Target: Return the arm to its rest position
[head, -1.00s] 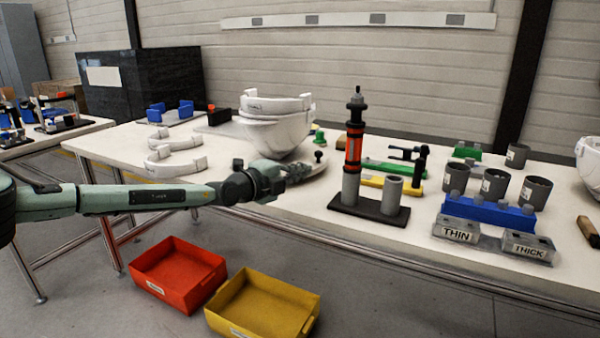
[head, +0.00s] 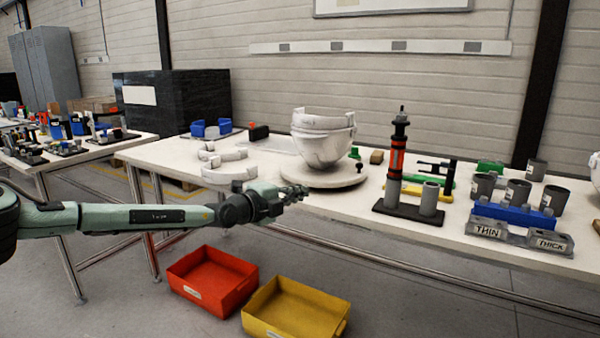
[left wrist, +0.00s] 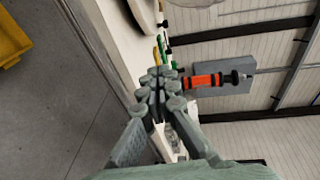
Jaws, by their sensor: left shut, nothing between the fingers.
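My left arm comes in from the left in the head view, stretched level in front of the table. Its gripper (head: 296,193) is shut and empty, by the table's front edge, below and left of the round white board (head: 325,180). In the left wrist view the shut fingers (left wrist: 160,85) are at the middle, with nothing between them. White helmet shells (head: 324,145) sit stacked on the board. My right gripper is in neither view.
The white table (head: 480,252) carries white curved pieces (head: 230,172), a red and black tool (head: 397,155) upright on a dark base, grey cups (head: 517,192) and THIN and THICK blocks (head: 486,230). A red bin (head: 212,280) and yellow bin (head: 295,312) are on the floor below.

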